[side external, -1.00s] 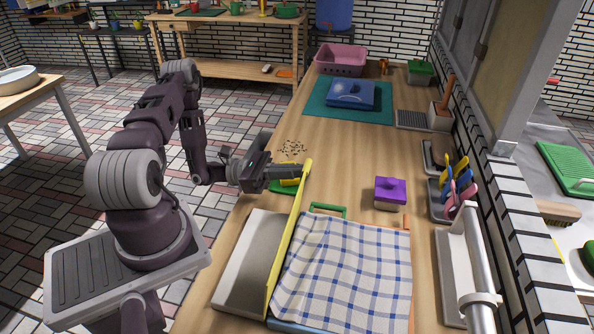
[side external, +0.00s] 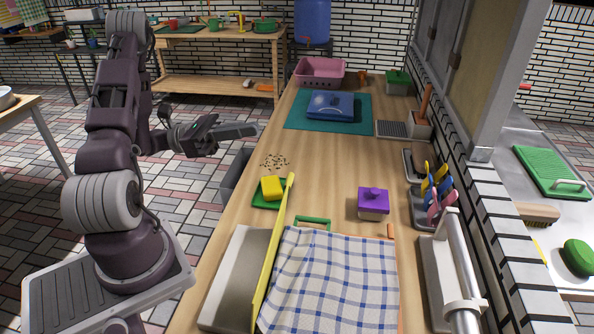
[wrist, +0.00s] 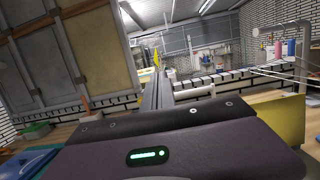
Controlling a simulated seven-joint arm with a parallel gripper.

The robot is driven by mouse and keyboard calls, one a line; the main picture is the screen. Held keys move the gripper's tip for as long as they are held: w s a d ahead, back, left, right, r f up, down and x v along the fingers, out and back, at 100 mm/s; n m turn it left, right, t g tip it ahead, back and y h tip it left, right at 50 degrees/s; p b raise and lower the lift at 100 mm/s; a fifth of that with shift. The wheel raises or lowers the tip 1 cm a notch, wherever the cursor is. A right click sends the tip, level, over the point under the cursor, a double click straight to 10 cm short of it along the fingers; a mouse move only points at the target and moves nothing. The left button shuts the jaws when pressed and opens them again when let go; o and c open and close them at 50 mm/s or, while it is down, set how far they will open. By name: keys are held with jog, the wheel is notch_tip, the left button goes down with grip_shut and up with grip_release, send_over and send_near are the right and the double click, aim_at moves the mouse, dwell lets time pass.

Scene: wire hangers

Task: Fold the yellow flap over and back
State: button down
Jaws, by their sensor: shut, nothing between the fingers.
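The yellow flap (side external: 272,243) is a long thin panel. It stands steeply on edge between a pale grey-beige slab (side external: 236,272) on its left and a blue-and-white checked cloth (side external: 335,275) on its right. My gripper (side external: 256,130) is shut and empty, raised at the counter's left edge, well beyond the flap's far end and apart from it. In the wrist view, my gripper's closed fingers (wrist: 155,75) point away from the camera. A flat yellow surface shows at the right there, but I cannot tell whether it is the flap.
A yellow sponge (side external: 272,188) on a green tray lies near the flap's far end. A purple-topped box (side external: 373,203) stands to the right. Farther back is a blue case (side external: 330,104) on a teal mat (side external: 296,118). The wooden counter between (side external: 325,160) is mostly clear.

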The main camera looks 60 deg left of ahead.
notch_tip(320, 180, up, 6)
jog(key=d+f+m+g+y, duration=0.2)
jog(key=d+m+g, duration=0.3)
jog(key=m+g, duration=0.55)
jog(key=d+f+m+g+y, duration=0.25)
jog(key=d+m+g, duration=0.25)
jog(key=m+g, duration=0.55)
jog(key=w+d+r+m+t+y, duration=0.1)
jog(key=w+r+m+t+y, duration=0.2)
jog(key=w+m+y, duration=0.4)
jog(key=w+d+r+m+t+y, duration=0.2)
jog(key=w+m+y, duration=0.35)
jog(key=m, duration=0.25)
jog(key=s+a+f, duration=0.2)
jog(key=f, duration=0.5)
jog(key=s+a+f+h, duration=0.1)
jog(key=s+a+f, duration=0.1)
jog(key=f, duration=0.6)
jog(key=shift+a+f, duration=0.2)
jog(key=shift+a, duration=0.05)
jog(key=shift+a, duration=0.1)
